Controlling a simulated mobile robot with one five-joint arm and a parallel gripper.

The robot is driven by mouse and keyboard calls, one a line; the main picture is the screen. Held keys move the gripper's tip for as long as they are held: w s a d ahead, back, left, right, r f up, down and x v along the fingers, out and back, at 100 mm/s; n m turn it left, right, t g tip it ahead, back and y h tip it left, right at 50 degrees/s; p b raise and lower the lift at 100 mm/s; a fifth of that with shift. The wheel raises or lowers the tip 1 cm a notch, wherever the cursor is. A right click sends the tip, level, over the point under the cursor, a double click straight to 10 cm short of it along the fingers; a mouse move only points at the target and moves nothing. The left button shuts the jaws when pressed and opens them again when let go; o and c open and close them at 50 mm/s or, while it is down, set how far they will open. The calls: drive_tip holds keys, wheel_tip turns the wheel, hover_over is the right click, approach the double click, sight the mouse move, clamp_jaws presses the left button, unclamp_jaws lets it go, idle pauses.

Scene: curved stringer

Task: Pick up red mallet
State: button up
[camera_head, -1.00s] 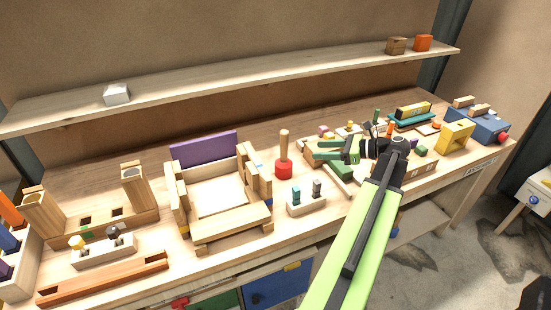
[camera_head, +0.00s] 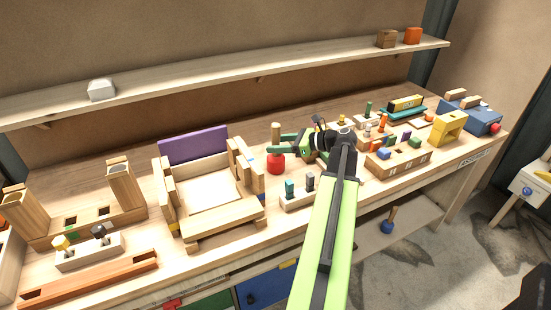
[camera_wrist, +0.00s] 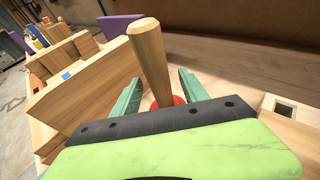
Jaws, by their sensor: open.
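The red mallet (camera_head: 275,163) stands upright on the workbench, its red head down and its wooden handle up, just right of the wooden frame box. In the wrist view its wooden handle (camera_wrist: 149,60) rises between the two green fingers, and the red head is mostly hidden behind my gripper's dark edge. My gripper (camera_head: 283,143) is open, with its fingers pointing left at the mallet. In the wrist view the fingers (camera_wrist: 160,92) lie on either side of the handle, apart from it. Whether they reach fully past the handle is hard to tell.
The wooden frame box (camera_head: 222,215) with a purple panel (camera_head: 193,145) stands close left of the mallet. A small block with pegs (camera_head: 298,198) is in front. Several toys and blocks crowd the bench's right side. A shelf (camera_head: 250,80) runs along the wall behind.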

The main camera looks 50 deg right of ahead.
drive_tip(key=x, duration=0.3)
drive_tip(key=shift+w+a+f+b, duration=0.1)
drive_tip(key=shift+w+a+b, duration=0.05)
drive_tip(key=shift+w+b, duration=0.2)
clamp_jaws()
